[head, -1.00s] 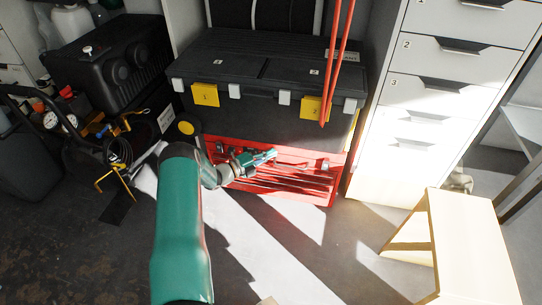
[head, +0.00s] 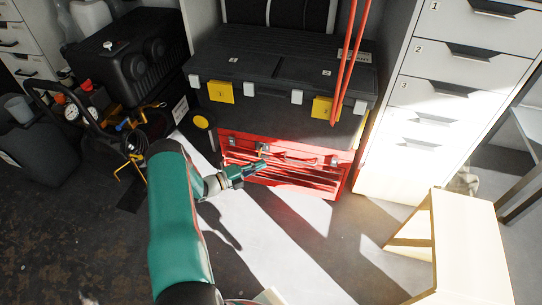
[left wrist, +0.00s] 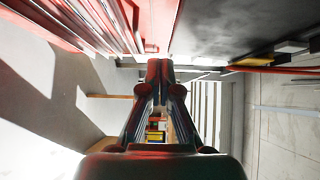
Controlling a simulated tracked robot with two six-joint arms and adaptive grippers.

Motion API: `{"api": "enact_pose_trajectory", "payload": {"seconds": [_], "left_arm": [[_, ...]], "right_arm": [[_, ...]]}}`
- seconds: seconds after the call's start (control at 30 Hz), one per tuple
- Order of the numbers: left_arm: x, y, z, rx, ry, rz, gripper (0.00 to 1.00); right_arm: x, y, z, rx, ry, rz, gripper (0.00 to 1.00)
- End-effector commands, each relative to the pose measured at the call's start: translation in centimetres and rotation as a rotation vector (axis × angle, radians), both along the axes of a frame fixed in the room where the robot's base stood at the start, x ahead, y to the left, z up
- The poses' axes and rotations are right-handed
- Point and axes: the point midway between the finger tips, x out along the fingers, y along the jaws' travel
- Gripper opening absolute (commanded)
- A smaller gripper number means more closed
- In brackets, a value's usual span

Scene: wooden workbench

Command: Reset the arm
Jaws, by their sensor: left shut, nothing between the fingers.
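My left arm comes up from the bottom of the head view, green, with its left gripper (head: 260,166) in front of the red toolbox (head: 290,185). In the left wrist view the left gripper (left wrist: 160,68) has its fingers together with nothing between them. The red toolbox also shows at the upper left of the left wrist view (left wrist: 70,22). I cannot tell from the head view how far the fingers stand from the toolbox front. My right gripper is not in view.
A black toolbox (head: 290,117) with yellow latches sits on the red one. A white drawer cabinet (head: 440,100) stands at the right, a wooden stool (head: 465,250) before it. Open floor lies in front.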

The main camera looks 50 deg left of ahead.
Motion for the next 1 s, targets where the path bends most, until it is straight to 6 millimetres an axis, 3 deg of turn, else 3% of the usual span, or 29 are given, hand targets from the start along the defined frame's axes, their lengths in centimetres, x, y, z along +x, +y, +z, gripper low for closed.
{"api": "enact_pose_trajectory", "payload": {"seconds": [0.13, 0.33, 0.47, 0.57, 0.67, 0.77, 0.8, 0.9, 1.0], "left_arm": [[-1.7, 0.3, 0.1, -0.001, 0.000, 0.001, 0.00], [-2.3, 0.3, 0.0, 0.000, -0.001, -0.003, 0.00], [-1.0, -0.7, 0.4, 0.000, -0.011, -0.031, 0.00], [1.7, -3.0, 1.6, 0.006, -0.037, -0.092, 0.00], [5.4, -7.0, 3.6, 0.008, -0.072, -0.187, 0.00], [8.2, -13.4, 5.5, -0.013, -0.095, -0.329, 0.00], [8.8, -16.4, 6.1, -0.021, -0.092, -0.401, 0.00], [8.9, -24.1, 6.5, -0.008, -0.056, -0.594, 0.00], [7.2, -31.6, 6.2, 0.069, -0.011, -0.804, 0.00]], "right_arm": [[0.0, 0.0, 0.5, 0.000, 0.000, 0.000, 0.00], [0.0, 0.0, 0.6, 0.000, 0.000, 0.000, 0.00], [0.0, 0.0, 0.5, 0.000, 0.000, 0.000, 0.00], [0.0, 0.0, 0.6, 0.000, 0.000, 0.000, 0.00], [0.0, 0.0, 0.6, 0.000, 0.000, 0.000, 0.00], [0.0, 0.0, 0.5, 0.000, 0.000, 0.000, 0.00], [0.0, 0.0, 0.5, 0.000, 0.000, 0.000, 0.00], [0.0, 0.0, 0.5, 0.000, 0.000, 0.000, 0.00], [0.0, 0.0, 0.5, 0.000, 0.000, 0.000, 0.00]]}}
